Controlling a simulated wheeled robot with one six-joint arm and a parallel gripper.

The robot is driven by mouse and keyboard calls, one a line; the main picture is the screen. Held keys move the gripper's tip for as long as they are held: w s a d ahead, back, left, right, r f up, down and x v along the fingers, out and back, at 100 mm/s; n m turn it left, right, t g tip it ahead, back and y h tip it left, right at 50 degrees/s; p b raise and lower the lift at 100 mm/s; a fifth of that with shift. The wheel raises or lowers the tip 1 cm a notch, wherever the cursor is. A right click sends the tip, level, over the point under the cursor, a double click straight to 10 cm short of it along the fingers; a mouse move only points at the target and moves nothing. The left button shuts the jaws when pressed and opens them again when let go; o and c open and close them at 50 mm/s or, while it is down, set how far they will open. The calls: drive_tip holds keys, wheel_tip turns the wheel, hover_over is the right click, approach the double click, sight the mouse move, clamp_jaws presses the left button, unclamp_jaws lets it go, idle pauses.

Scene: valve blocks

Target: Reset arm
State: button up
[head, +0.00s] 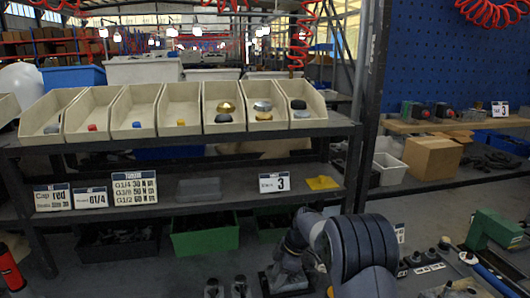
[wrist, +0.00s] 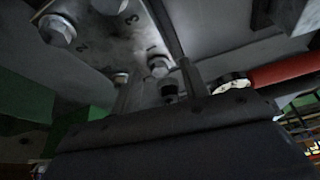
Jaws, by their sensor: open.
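My arm (head: 355,250) rises at the lower middle of the head view, in front of the shelf; its gripper cannot be made out clearly there. In the wrist view my gripper (wrist: 161,86) is open, its two fingers apart beyond the dark gripper body. A grey metal plate (wrist: 110,42) with stamped numbers and several bolts lies beyond the fingers. One hex bolt (wrist: 158,65) shows between the fingers, with a darker round part just below it. Another large bolt (wrist: 58,30) is at upper left. I see nothing held; contact with the plate cannot be told.
A shelf (head: 180,139) carries several beige bins with coloured caps and metal domes. Label cards and a yellow piece (head: 322,183) sit on its lower level. A green bin (head: 205,240) is below. A green device (head: 492,228) stands at right.

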idle(0.5)
drive_tip(key=n, duration=0.1)
drive_tip(key=n+g, duration=0.1)
drive_tip(key=shift+w+r+n, duration=0.1)
drive_tip(key=shift+w+n, duration=0.1)
drive_tip(key=shift+n, duration=0.2)
drive_tip(key=v, duration=1)
drive_tip(key=x, duration=1)
drive_tip(key=shift+s+a+f, duration=0.1)
drive_tip(key=shift+s+f, duration=0.05)
drive_tip(key=shift+f, duration=0.1)
drive_tip(key=shift+r+m+t, duration=0.2)
drive_tip(key=shift+m+t, duration=0.2)
drive_tip(key=shift+m, duration=0.7)
drive_tip(key=m+t, duration=0.1)
drive_tip(key=m, duration=0.3)
drive_tip(key=m+t, duration=0.1)
drive_tip(key=m, duration=0.2)
drive_tip(key=shift+s+t+h, duration=0.3)
drive_tip(key=shift+h, duration=0.1)
drive_tip(key=m+t+h, duration=0.1)
drive_tip(key=m, duration=0.4)
drive_tip(key=shift+s+a, duration=0.1)
drive_tip(key=shift+s, duration=0.05)
drive_tip(key=shift+a+m+t+h, duration=0.1)
drive_tip(key=shift+m+t+h, duration=0.3)
drive_tip(key=shift+m, duration=0.75)
drive_tip(key=shift+a+m+t+h, duration=0.15)
drive_tip(key=shift+m+h, duration=0.35)
drive_tip(key=shift+m, duration=0.65)
